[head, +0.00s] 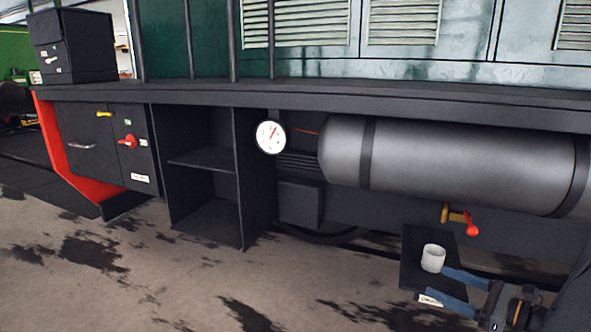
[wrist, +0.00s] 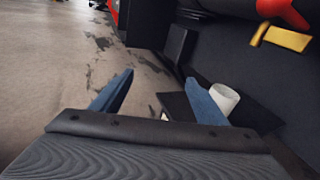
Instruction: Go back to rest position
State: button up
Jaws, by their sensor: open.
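My gripper (head: 455,290) is at the lower right in the head view, its two blue fingers spread apart with nothing between them. In the wrist view my gripper (wrist: 160,100) also shows open, fingers pointing forward above the floor. A white cup-like cylinder (head: 433,258) stands upright on a dark plate (head: 412,275) just beyond the fingers. In the wrist view the white cylinder (wrist: 224,98) is beside the right finger, partly hidden by it; I cannot tell whether they touch.
A grey tank (head: 450,165) hangs above, with a red-handled yellow valve (head: 460,218) below it. A gauge (head: 270,136), an open shelf (head: 205,160) and a cabinet with a red switch (head: 128,142) are to the left. The stained floor (head: 130,270) at front left is clear.

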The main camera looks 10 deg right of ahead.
jog(key=a+r+n+g+y, duration=0.1)
jog(key=a+r+n+g, duration=0.25)
jog(key=a, duration=0.65)
jog(key=a+r+n+g+y, duration=0.1)
jog(key=a+r+n+g, duration=0.3)
jog(key=a, duration=0.6)
jog(key=a+r+n+g+y, duration=0.1)
jog(key=a+r+n+g, duration=0.1)
jog(key=a+n+g, duration=0.6)
jog(key=s+a+r+n+t+h, duration=0.1)
jog(key=s+a+r+n+h, duration=0.35)
jog(key=s+a+n, duration=0.6)
jog(key=s+a+r+n+t+h, duration=0.1)
jog(key=s+a+r+n+h, duration=0.4)
jog(key=s+a+n, duration=0.55)
jog(key=d+r+m+h+p, duration=0.1)
jog(key=d+r+m+p, duration=0.1)
jog(key=d+r+p, duration=0.4)
jog(key=s+d+r+m+p, duration=0.1)
jog(key=d+r+m+p, duration=0.2)
jog(key=d+r+p, duration=0.4)
jog(key=d+r+m+h+p, duration=0.1)
jog(key=d+r+m+p, duration=0.2)
jog(key=d+r+p, duration=0.4)
notch_tip(320, 180, up, 7)
jog(key=p, duration=1.7)
jog(key=shift+s+h, duration=0.35)
jog(key=shift+s, duration=0.05)
jog(key=shift+f+g, duration=0.1)
jog(key=shift+g, duration=0.15)
